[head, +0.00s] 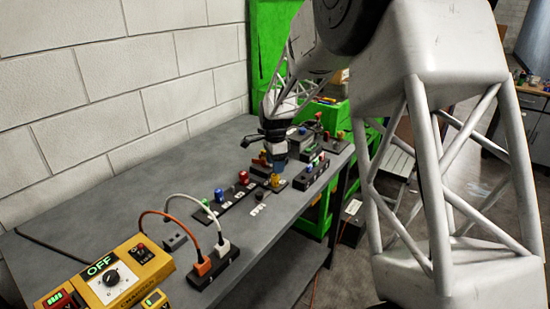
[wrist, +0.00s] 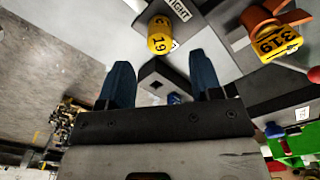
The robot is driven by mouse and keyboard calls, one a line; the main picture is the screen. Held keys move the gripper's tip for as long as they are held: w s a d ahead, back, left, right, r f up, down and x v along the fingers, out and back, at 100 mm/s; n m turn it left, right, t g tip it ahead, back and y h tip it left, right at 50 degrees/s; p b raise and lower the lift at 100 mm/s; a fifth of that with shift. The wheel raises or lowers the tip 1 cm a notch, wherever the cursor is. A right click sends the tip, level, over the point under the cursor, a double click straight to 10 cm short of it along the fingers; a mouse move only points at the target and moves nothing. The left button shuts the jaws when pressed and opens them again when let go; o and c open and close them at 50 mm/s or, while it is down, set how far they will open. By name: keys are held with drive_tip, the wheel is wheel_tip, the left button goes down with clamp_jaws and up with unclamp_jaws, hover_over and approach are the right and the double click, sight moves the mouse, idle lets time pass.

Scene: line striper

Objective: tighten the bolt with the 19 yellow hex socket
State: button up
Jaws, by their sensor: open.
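The yellow socket marked 19 (wrist: 161,36) shows at the top of the wrist view, beside a white label ending in "IGHT". It lies beyond my fingertips and is not between them. My gripper (wrist: 162,80) is open, with two blue fingers apart and nothing held. In the head view my gripper (head: 278,168) hangs low over the workbench, close to a small yellow piece (head: 277,182). A second yellow piece with black digits (wrist: 276,42) sits at the upper right of the wrist view, by an orange part. I cannot make out the bolt for certain.
A dark rack on the grey workbench (head: 120,215) holds a red socket (head: 243,177) and a blue socket (head: 219,193). A yellow charger box (head: 108,278) and a power strip with plugs (head: 214,268) stand nearer. Other dark blocks stand right of my gripper.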

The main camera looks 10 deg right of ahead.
sight(275, 176)
drive_tip(key=shift+f, duration=3)
drive_tip(key=c, duration=0.9)
